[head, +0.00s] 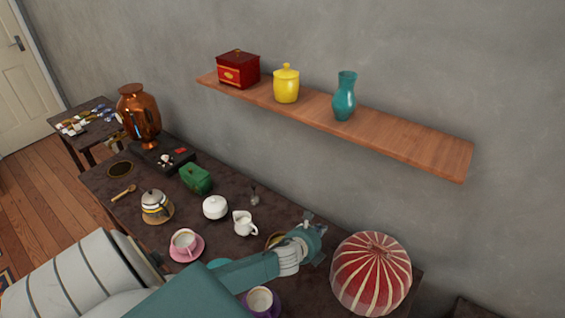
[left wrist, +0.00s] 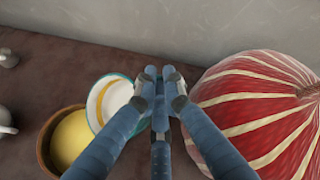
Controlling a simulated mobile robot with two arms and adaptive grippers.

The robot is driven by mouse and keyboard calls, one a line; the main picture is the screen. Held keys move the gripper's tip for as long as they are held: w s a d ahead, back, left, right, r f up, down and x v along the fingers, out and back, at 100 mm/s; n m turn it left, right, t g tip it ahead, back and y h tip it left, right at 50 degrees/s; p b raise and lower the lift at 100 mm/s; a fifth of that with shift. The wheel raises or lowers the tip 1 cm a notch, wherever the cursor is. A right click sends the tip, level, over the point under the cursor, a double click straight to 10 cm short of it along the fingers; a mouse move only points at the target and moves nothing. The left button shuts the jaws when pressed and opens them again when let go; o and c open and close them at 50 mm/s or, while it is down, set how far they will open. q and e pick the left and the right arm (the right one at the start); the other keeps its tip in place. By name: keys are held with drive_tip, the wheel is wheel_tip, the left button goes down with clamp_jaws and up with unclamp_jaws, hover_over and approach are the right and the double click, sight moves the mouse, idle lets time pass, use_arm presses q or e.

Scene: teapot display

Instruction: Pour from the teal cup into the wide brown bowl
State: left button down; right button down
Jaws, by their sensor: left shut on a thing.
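In the left wrist view my left gripper (left wrist: 160,80) is shut on the teal cup (left wrist: 113,95), which sits at the left finger. The cup is tilted, its white inside and teal rim facing the camera, with a yellow-orange band inside. The wide brown bowl (left wrist: 45,150) is just left of and below the cup, and a pale yellow fill shows in it. In the head view the bowl (head: 272,240) is mostly hidden behind my left arm, and my left gripper (head: 312,238) is just right of it. I cannot make out the cup clearly there. My right gripper is not in view.
A red-and-white striped round jar (head: 371,274) stands close right of my left gripper. A white pitcher (head: 244,223), a pink cup and saucer (head: 187,246) and a purple saucer with a cup (head: 260,300) are near my arm. A shelf (head: 400,146) hangs above.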

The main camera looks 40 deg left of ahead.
use_arm(q)
drive_tip(key=w+d+m+g+y, duration=0.3)
drive_tip(key=w+d+g, duration=0.1)
drive_tip(key=w+d, duration=0.1)
drive_tip(key=shift+w+d+f+p, duration=0.3)
drive_tip(key=shift+f, duration=0.05)
idle(0.7)
